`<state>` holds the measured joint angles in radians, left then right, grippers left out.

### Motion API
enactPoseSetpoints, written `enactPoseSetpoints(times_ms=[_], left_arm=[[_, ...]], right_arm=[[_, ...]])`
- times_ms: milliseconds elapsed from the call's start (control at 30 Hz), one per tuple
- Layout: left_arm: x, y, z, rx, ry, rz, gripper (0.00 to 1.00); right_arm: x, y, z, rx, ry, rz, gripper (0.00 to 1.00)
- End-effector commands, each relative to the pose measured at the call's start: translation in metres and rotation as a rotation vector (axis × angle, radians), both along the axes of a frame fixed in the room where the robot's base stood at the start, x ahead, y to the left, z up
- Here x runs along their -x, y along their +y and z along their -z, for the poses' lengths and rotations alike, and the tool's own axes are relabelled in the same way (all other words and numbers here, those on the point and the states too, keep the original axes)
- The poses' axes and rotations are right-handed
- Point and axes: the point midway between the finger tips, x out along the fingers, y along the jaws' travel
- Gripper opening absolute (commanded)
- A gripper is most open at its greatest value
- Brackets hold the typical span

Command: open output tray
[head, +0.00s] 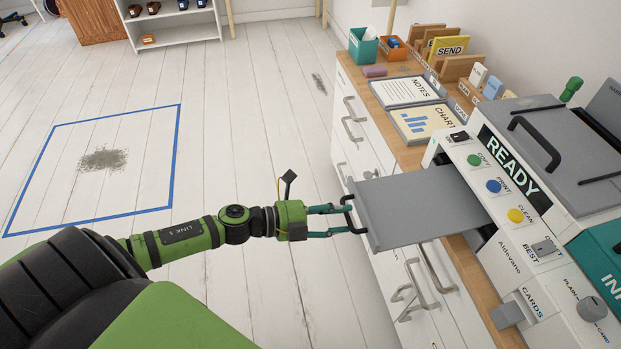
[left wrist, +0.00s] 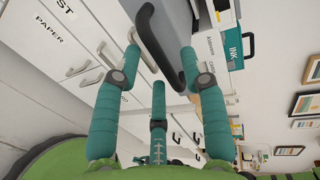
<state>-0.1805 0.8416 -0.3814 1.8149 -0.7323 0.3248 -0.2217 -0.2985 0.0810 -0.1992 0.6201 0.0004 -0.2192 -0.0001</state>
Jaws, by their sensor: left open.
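The grey output tray (head: 425,203) sticks out of the front of the white printer (head: 522,180), over the desk's front edge. Its black handle (head: 347,214) is at the tray's left end. My left gripper (head: 345,212) is open at this handle, its teal fingers pointing at it. In the left wrist view the black handle (left wrist: 158,48) lies between the two spread fingertips. The wrist view does not show clearly whether a finger touches it. My right gripper is in neither view.
White drawers with metal handles (head: 352,112) stand below the wooden desk top (head: 407,157). Notes (head: 404,91), a chart (head: 428,121) and several boxes lie at the back. Open floor (head: 258,125) lies left of the desk.

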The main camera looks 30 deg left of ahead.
Motion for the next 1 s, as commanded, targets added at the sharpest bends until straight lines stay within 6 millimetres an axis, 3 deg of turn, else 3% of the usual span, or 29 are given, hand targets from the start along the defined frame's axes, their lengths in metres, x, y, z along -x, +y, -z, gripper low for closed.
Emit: enactPoseSetpoints(times_ms=[533, 1000], left_arm=[[0.064, 0.062, -0.018, -0.002, 0.004, 0.001, 0.42], [0.075, 0.074, -0.023, -0.002, -0.001, 0.001, 0.42]], right_arm=[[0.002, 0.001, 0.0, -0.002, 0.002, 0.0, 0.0], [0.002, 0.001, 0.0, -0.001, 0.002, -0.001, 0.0]])
